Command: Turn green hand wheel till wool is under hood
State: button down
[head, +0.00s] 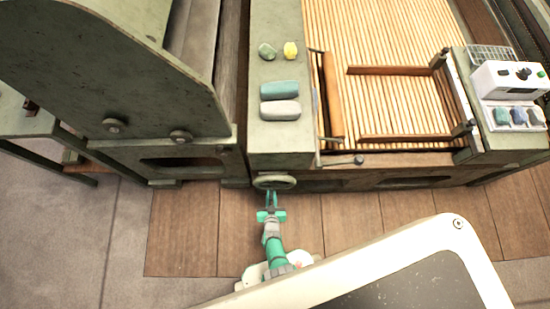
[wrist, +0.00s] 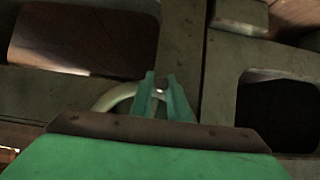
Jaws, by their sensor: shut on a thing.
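The hand wheel (head: 275,181), a pale grey-green ring, sits on the machine's front face below the ledge. Its curved rim also shows in the wrist view (wrist: 113,96). My gripper (head: 271,194) reaches it from the front, and its green fingers (wrist: 161,84) are shut on part of the wheel; the fingers hide the exact grip. The slatted lattice apron (head: 400,32) lies at the upper right. I cannot make out wool on its visible slats. A large green sloping housing (head: 110,60) stands at the left; I cannot tell if it is the hood.
A blue roll (head: 280,90), a white roll (head: 280,110), a green lump (head: 267,50) and a yellow lump (head: 291,50) lie on the ledge. A white control box (head: 510,76) stands at right. A lever (head: 345,160) juts out right of the wheel. Wooden floor (head: 185,230) is clear.

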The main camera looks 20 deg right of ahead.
jog(key=shift+w+a+r, duration=0.15)
jog(key=shift+w+r, duration=0.05)
jog(key=shift+w, duration=0.25)
jog(key=shift+w+a+r, duration=0.15)
jog(key=shift+a+r, duration=0.1)
jog(key=shift+a, duration=0.3)
jog(key=shift+w+a+r, duration=0.2)
jog(key=shift+a+r, duration=0.05)
jog(key=shift+a, duration=0.25)
jog(key=shift+w+a+r, duration=0.15)
jog(key=shift+a+r, duration=0.1)
jog(key=shift+a, duration=0.3)
jog(key=shift+w+a+r, duration=0.2)
jog(key=shift+a+r, duration=0.4)
jog(key=shift+r, duration=0.05)
jog(key=shift+w+a+r, duration=0.15)
jog(key=shift+a+r, duration=0.4)
jog(key=shift+r, duration=0.1)
jog(key=shift+w+a+r, duration=0.1)
jog(key=shift+a+r, duration=0.15)
jog(key=shift+r, duration=0.65)
jog(key=shift+w+a+r, duration=0.1)
jog(key=shift+a+r, duration=0.15)
jog(key=shift+r, duration=0.6)
